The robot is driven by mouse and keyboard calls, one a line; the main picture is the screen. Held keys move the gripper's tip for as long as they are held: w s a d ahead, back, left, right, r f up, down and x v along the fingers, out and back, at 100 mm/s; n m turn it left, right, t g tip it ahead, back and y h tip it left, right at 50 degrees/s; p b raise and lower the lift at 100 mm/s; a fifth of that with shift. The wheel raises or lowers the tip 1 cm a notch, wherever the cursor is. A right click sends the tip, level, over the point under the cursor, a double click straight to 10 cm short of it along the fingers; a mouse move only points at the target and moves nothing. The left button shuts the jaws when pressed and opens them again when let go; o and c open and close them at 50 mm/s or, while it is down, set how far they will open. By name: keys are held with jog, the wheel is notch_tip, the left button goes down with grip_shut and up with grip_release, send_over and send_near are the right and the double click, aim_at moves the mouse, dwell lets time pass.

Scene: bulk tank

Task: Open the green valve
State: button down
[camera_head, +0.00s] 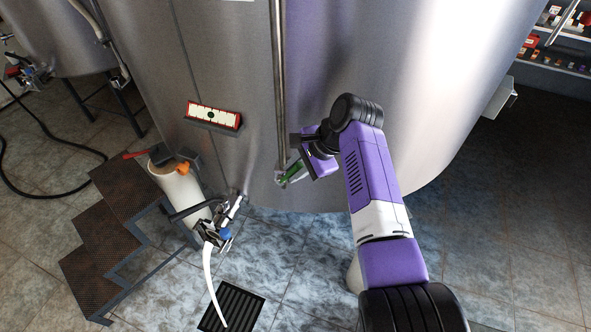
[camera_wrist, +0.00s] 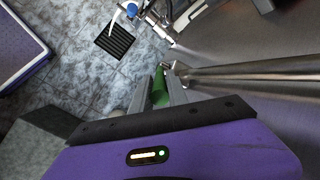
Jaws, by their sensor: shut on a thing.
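The green valve handle (camera_head: 291,173) sits low on the front of the big steel tank, at the foot of a vertical steel pipe. In the wrist view the green handle (camera_wrist: 159,88) lies between my two grey fingers. My gripper (camera_head: 294,174) is at the handle, reaching in from the right, and is shut on it. In the wrist view my gripper (camera_wrist: 163,88) has a finger on each side of the green part. The fingers hide part of the handle and its joint to the pipe.
The steel tank (camera_head: 400,90) stands close behind the handle, with the vertical pipe (camera_head: 279,80) along it. To the left are a white hose outlet with a blue valve (camera_head: 226,234), a white cylinder (camera_head: 178,185), and rusty steps (camera_head: 105,235). A floor drain (camera_head: 235,303) lies in front.

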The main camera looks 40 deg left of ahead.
aim_at(302, 164)
jog(key=c, duration=1.3)
grip_release()
jog(key=v, duration=0.7)
jog(key=shift+d+r+b, duration=0.15)
jog(key=shift+r+b, duration=0.15)
jog(key=shift+r, duration=0.05)
jog(key=shift+d, duration=0.1)
